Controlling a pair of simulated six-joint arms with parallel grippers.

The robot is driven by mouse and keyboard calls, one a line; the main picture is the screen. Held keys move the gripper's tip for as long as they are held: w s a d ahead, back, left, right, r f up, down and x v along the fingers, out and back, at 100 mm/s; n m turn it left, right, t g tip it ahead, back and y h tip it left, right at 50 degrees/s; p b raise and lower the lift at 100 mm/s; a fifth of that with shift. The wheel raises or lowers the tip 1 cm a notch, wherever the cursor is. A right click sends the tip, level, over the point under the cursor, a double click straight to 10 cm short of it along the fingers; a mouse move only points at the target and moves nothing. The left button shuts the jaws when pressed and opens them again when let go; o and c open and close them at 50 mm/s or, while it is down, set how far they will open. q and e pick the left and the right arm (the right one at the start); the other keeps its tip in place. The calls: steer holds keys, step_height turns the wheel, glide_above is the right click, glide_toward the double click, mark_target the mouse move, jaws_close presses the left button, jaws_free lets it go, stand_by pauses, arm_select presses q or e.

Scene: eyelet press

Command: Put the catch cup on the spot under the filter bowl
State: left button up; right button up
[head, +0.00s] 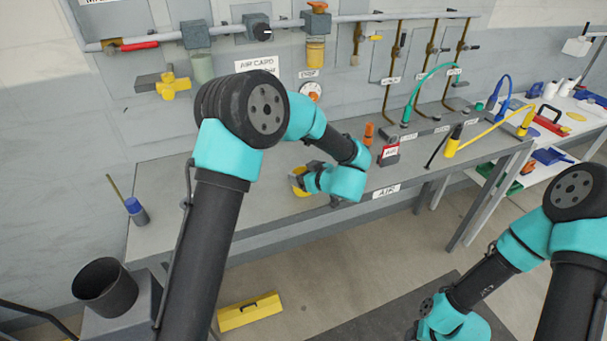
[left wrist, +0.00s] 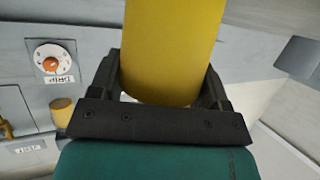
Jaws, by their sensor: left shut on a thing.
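The yellow catch cup (head: 298,187) is at my left gripper, over the grey bench left of the AIR label. My left gripper (head: 303,177) is shut on it. In the left wrist view the large yellow cup (left wrist: 170,50) stands between the two dark fingers (left wrist: 163,90). I cannot tell whether the cup touches the bench. The filter bowl (head: 315,52), amber, hangs from the pipe on the back wall, above a round dial. The spot under it does not show; my left arm crosses that area. My right gripper is outside the view; only its arm shows at the lower right.
The bench (head: 165,215) is clear to the left apart from a blue-capped bottle (head: 137,211). An orange part (head: 368,134) and a red-labelled block (head: 388,153) stand right of my left wrist. Coloured hoses (head: 430,95) are further right. A black bin (head: 105,288) is at lower left.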

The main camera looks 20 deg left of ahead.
arm_select(q)
steer(key=shift+f, duration=0.15)
steer(key=o, duration=0.9)
steer(key=shift+o, duration=0.2)
steer(key=v, duration=1.7)
steer(key=shift+d, duration=0.3)
steer(key=shift+o, duration=0.4)
steer(key=shift+s+f, duration=0.15)
